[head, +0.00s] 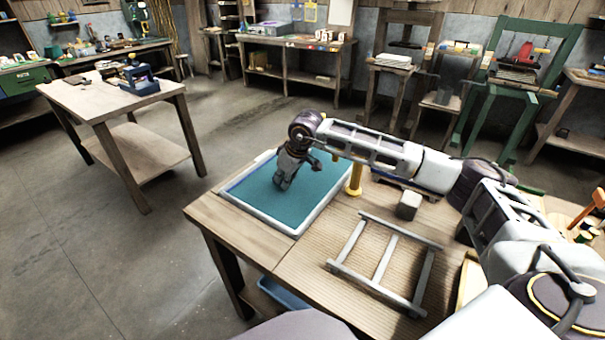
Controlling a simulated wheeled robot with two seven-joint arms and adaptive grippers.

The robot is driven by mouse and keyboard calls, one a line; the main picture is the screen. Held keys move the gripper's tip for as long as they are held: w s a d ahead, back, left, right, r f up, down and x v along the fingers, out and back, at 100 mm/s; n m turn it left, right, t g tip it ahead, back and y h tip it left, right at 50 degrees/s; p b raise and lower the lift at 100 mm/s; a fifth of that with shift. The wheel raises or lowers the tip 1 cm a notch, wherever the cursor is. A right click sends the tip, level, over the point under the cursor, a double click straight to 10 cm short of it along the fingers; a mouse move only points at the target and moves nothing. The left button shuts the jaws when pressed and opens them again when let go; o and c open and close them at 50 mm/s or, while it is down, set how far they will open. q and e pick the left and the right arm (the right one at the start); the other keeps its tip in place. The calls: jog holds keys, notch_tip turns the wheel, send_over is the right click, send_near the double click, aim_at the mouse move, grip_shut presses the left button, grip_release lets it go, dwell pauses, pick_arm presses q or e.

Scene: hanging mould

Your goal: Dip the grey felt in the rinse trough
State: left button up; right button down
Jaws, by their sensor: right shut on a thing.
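The rinse trough (323,206) is a shallow pale-rimmed tray of teal water on the near wooden table. My right arm reaches in from the right, and my right gripper (283,181) points down over the trough, low at the water. It is shut on the grey felt, which is small and hard to tell from the grey fingers; I cannot tell how far it is in the water. My left gripper is out of view.
A yellow post (355,179) stands by the trough's right edge. Another wooden table (110,105) stands at the back left, with open floor between.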

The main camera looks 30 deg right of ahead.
jog(key=shift+r+p, duration=1.9)
jog(key=shift+r, duration=2.05)
